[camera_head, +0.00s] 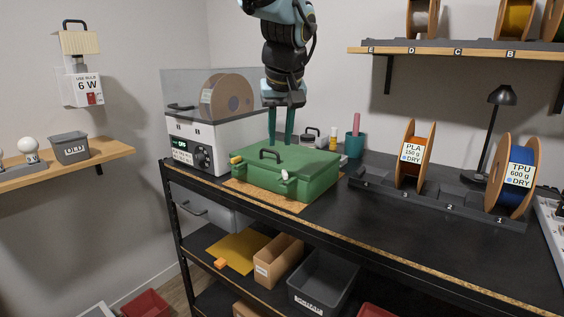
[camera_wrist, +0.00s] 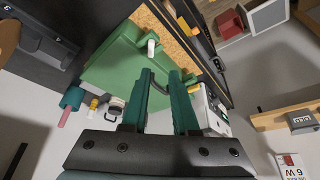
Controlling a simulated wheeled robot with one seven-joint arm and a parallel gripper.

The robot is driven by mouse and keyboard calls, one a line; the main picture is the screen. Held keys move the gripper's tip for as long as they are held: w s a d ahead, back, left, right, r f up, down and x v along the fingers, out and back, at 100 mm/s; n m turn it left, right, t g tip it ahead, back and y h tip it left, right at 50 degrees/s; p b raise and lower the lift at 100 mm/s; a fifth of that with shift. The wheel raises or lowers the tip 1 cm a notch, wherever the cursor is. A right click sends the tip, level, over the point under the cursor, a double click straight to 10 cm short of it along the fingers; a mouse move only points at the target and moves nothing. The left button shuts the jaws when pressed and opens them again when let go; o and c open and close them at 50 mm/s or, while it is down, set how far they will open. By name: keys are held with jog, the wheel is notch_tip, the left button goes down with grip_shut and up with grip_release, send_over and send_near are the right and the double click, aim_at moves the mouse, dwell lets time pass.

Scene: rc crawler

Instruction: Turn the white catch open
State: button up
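A green case (camera_head: 312,170) lies closed on the workbench. Its white catch (camera_head: 285,176) is on the front side toward the right, and it also shows in the wrist view (camera_wrist: 151,47). A yellow catch (camera_head: 236,160) is on the front left. A dark carry handle (camera_head: 270,153) is on the lid. My gripper (camera_head: 281,144) points down above the case, behind the handle. In the wrist view its teal fingers (camera_wrist: 160,73) are apart with nothing held, the handle showing between them. The white catch is beyond the fingertips, apart from them.
A white dryer box (camera_head: 195,145) with a spool stands left of the case. A teal cup (camera_head: 354,145) stands behind right. Spools on a dark rack (camera_head: 425,200) stand to the right. The bench front strip (camera_head: 330,232) is clear.

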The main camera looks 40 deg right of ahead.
aim_at(285, 172)
jog(key=x, duration=0.3)
jog(key=s+p+x, duration=0.1)
jog(key=x, duration=0.2)
jog(key=d+p+x, duration=0.1)
jog(key=x, duration=0.2)
jog(key=shift+d+f, duration=0.2)
jog(key=shift+f, duration=0.25)
jog(key=shift+c, duration=0.3)
grip_shut()
